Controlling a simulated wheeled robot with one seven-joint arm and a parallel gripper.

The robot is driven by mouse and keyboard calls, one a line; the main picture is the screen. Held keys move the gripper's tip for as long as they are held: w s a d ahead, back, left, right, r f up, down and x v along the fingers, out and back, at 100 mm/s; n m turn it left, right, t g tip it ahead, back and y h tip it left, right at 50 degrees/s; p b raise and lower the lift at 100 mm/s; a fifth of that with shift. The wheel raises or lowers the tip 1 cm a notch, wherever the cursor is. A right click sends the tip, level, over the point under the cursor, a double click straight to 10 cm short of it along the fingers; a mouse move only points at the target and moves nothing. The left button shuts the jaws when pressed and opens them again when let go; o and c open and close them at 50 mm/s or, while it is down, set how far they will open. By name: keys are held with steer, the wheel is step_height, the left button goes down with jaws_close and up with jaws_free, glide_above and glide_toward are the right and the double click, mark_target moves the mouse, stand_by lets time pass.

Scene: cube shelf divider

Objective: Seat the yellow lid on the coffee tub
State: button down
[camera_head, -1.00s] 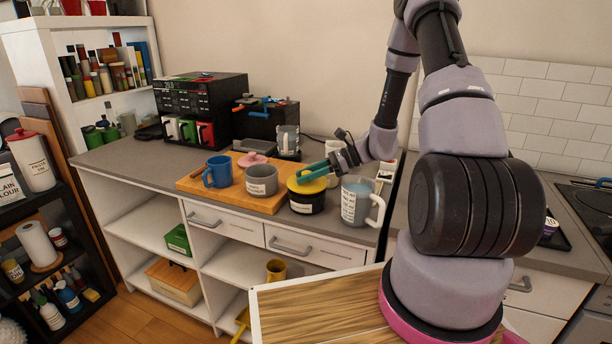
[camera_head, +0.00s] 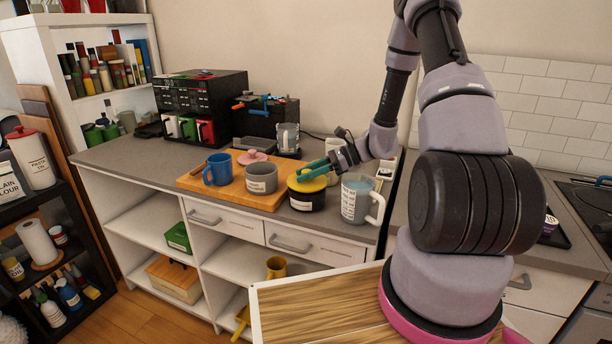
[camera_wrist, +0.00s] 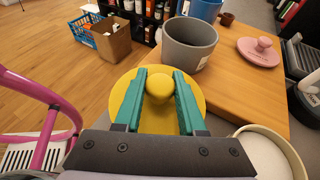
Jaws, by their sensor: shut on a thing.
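The yellow lid (camera_head: 308,184) lies flat over the mouth of the black coffee tub (camera_head: 306,201), which has a white label and stands on the grey counter. I cannot tell whether the lid is fully down on the rim. My gripper (camera_head: 303,176) reaches in from the right with teal fingers. In the wrist view, the gripper (camera_wrist: 160,84) is shut on the round knob of the yellow lid (camera_wrist: 160,121). The lid hides the tub in the wrist view.
A wooden board (camera_head: 232,190) to the left holds a blue mug (camera_head: 218,170), a grey bowl-like pot (camera_head: 261,178) and a pink lid (camera_head: 252,158). A grey mug (camera_head: 354,200) stands close at the tub's right. The counter edge (camera_head: 330,230) is just in front.

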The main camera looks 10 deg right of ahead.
steer(key=shift+r, duration=0.2)
steer(key=shift+f, duration=0.5)
stand_by(0.5)
steer(key=c, duration=0.8)
jaws_free()
steer(key=o, duration=0.5)
steer(key=shift+o, duration=0.2)
steer(key=v, duration=0.8)
